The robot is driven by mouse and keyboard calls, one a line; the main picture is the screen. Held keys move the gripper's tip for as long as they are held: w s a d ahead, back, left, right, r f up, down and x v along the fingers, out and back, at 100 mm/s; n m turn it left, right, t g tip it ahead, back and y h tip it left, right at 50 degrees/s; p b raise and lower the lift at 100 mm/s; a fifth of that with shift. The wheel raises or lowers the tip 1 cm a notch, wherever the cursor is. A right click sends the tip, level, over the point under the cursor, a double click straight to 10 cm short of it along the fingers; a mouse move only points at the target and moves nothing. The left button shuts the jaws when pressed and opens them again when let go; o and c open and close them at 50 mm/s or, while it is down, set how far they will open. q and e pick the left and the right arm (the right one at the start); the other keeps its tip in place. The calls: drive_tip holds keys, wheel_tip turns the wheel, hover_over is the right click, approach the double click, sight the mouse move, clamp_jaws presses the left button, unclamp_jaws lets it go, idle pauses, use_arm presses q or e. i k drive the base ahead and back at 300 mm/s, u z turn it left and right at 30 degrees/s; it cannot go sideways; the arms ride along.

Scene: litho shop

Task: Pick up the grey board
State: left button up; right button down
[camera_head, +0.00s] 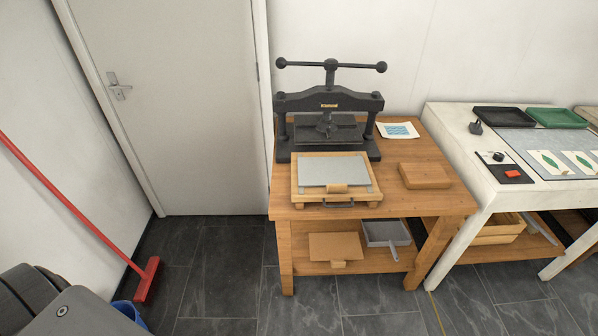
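The grey board (332,170) is a flat light-grey rectangle. It lies in a wooden frame or tray (299,185) on the wooden table, in front of the black screw press. A small wooden block (337,188) sits at the board's front edge, and a dark handle (338,205) shows at the front of the tray. Neither of my grippers is in view.
The black press (330,102) stands behind the tray on the wooden table (425,140). A wooden block (424,176) and a print (398,130) lie to the right. A white table (455,130) adjoins at right. A red broom (75,205) leans left; the floor before the door is clear.

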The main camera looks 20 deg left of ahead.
sight(336, 174)
drive_tip(key=u, duration=0.8)
drive_tip(key=i, duration=0.85)
drive_tip(key=z, duration=1.8)
